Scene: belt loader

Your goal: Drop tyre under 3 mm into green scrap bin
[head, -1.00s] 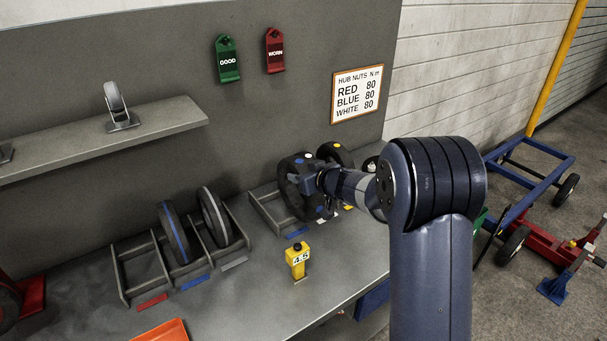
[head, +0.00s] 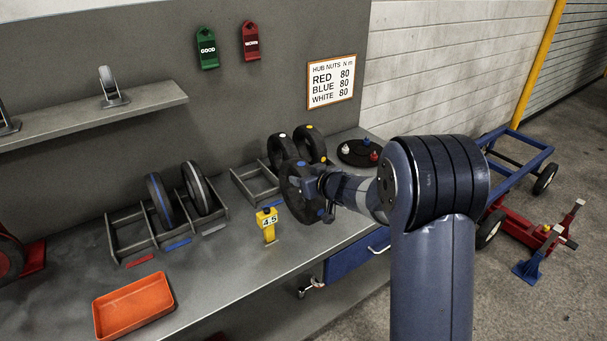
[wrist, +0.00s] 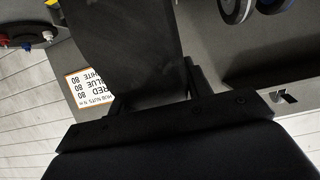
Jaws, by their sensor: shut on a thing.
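My gripper (head: 322,187) is shut on a black tyre (head: 289,196) with a blue mark, held upright in front of the right rack (head: 244,188) above the bench. The tyre's dark tread (wrist: 125,45) fills the upper middle of the wrist view, between the fingers. A yellow gauge (head: 269,232) reading 4.5 stands on the bench to the left of the held tyre. A white-dotted tyre (head: 280,148) and a yellow-dotted tyre (head: 317,143) stand in the right rack. No green scrap bin shows now.
The left rack (head: 130,237) holds two tyres. An orange tray (head: 134,305) lies at the bench front. A dark round plate with coloured pieces (head: 352,153) is behind my arm. A blue frame cart (head: 530,150) and red jack (head: 525,229) stand on the floor at right.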

